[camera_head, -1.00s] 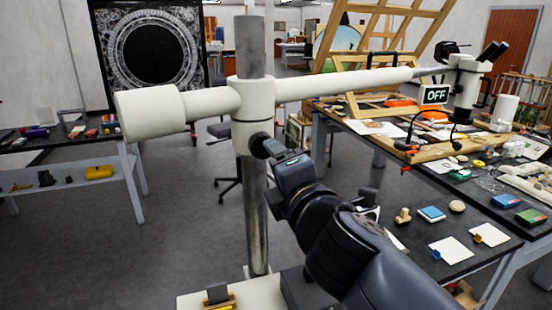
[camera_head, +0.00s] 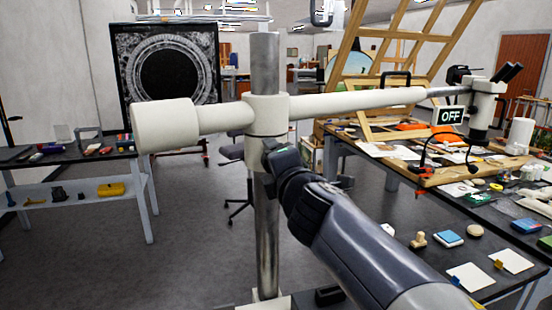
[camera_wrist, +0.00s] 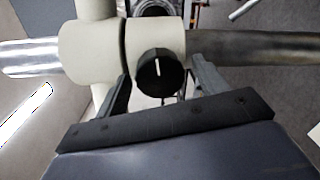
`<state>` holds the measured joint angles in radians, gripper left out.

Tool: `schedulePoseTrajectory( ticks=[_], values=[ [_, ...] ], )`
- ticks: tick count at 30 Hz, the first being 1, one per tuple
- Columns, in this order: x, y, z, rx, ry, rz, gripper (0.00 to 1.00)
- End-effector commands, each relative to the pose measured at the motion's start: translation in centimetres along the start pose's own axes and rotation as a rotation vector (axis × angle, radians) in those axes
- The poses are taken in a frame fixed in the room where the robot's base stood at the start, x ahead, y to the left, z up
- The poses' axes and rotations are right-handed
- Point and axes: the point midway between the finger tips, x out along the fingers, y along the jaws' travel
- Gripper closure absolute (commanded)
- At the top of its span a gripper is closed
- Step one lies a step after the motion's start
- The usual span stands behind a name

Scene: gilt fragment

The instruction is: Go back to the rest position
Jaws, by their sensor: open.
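Beyond the fingers is a black knob (camera_wrist: 160,72) with a white mark, on the cream clamp (camera_wrist: 92,52) of a microscope stand. In the head view my gripper (camera_head: 275,150) is at the end of my arm, close in front of the steel post (camera_head: 267,225) and just below the cream clamp (camera_head: 266,108). The knob is hidden there behind my gripper. I cannot tell whether the fingers touch it.
The stand's long cream boom (camera_head: 350,102) crosses the view to a microscope (camera_head: 482,100) with an OFF sign (camera_head: 450,116). A cluttered dark table (camera_head: 500,225) is on the right. A side table (camera_head: 70,158) is on the left.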

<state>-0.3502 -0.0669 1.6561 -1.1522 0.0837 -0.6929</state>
Motion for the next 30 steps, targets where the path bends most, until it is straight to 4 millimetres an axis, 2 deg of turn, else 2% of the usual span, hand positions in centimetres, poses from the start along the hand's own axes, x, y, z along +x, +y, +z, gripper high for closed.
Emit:
schedulePoseTrajectory(
  ticks=[14, 20, 30],
  values=[
    [-0.4, 0.1, 0.0, 0.001, 0.0, 0.002, 0.32],
    [-2.6, 0.2, 0.0, 0.0, 0.0, 0.002, 0.32],
    [-7.6, 0.3, 0.0, 0.0, 0.0, 0.002, 0.32]
  ],
)
